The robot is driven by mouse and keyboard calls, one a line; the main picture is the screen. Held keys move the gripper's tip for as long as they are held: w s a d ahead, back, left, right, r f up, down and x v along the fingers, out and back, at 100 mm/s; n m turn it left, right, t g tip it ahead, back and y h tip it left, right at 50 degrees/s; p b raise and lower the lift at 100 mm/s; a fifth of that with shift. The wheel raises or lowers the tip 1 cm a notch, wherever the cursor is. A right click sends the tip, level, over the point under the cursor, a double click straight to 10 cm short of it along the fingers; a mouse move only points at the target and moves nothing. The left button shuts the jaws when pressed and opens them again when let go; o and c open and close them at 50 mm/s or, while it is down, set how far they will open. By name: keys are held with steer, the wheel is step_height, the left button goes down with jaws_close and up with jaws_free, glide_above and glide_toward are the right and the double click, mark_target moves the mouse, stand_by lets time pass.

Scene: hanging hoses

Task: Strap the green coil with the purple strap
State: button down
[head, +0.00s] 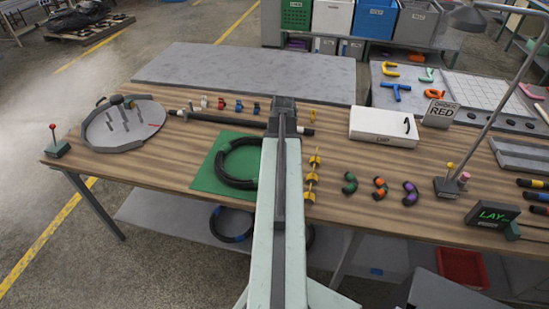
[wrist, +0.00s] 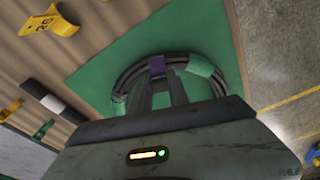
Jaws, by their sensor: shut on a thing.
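The green coil (head: 232,181) is a ring of dark hose lying on a green mat (head: 204,178), left of my arm in the head view. In the wrist view the coil (wrist: 130,77) has green bands (wrist: 200,66). The purple strap (wrist: 157,66) is at the coil's far side, at my fingertips. My gripper (wrist: 161,84) is shut on the purple strap, with its fingers reaching over the ring. Whether the strap goes all around the hose cannot be told. The head view does not clearly show my fingers.
Yellow numbered tags (head: 312,178) stand right of my arm. Several small coloured pieces (head: 239,105) lie behind the mat. A round grey tray (head: 118,140) with pegs is at the left, a white box (head: 383,127) at the right. Short banded hose pieces (head: 380,188) lie at the front right.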

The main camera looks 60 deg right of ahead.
steer(key=shift+f, duration=0.2)
steer(key=shift+f+b, duration=0.95)
steer(key=shift+b, duration=0.1)
steer(key=shift+f+b, duration=0.45)
steer(key=shift+b, duration=0.05)
steer(key=shift+s+a+f+b, duration=0.55)
steer(key=shift+f+b, duration=0.1)
steer(key=shift+b, duration=0.45)
steer(key=shift+a, duration=0.1)
steer(key=c, duration=1.2)
jaws_free()
steer(key=shift+w+r+p, duration=0.1)
steer(key=shift+r+p, duration=0.35)
steer(key=shift+p, duration=0.2)
steer(key=r+p, duration=0.2)
steer(key=p, duration=0.1)
steer(key=r+p, duration=0.2)
steer(key=r, duration=0.1)
steer(key=s+r+p, duration=0.1)
steer(key=r+p, duration=0.2)
steer(key=shift+d+r+p, duration=0.1)
steer(key=shift+d+p, duration=0.25)
steer(key=shift+d, duration=0.05)
